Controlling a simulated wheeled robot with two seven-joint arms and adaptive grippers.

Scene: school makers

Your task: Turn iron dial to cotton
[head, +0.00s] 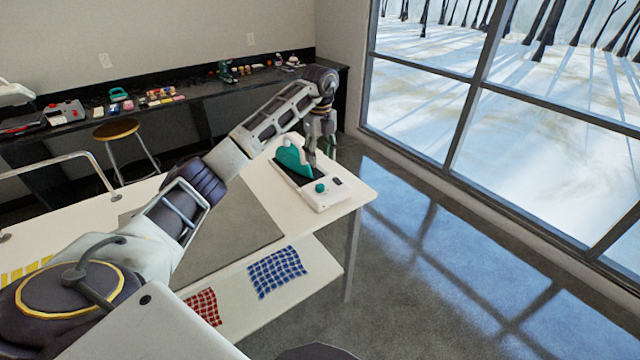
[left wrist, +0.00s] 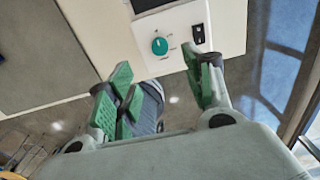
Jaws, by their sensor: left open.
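The teal and white iron (head: 291,160) sits on a white base (head: 318,204) at the far right corner of the table. A round teal dial (head: 321,187) is on the base, with a small dark switch (head: 337,181) beside it. In the left wrist view the dial (left wrist: 159,46) carries a pale pointer line, and the switch (left wrist: 198,33) is to its right; dial markings are too small to read. My left gripper (head: 321,148) is open and empty near the iron, apart from the dial. Its green fingers (left wrist: 157,66) show below the dial and switch in the wrist view. My right gripper is out of view.
The white table (head: 349,195) holds a grey mat (head: 228,238). Blue (head: 277,271) and red (head: 203,306) checked cloths lie on a lower white surface in front. A stool (head: 117,130) and a dark bench with tools stand behind. Open floor lies to the right by the window.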

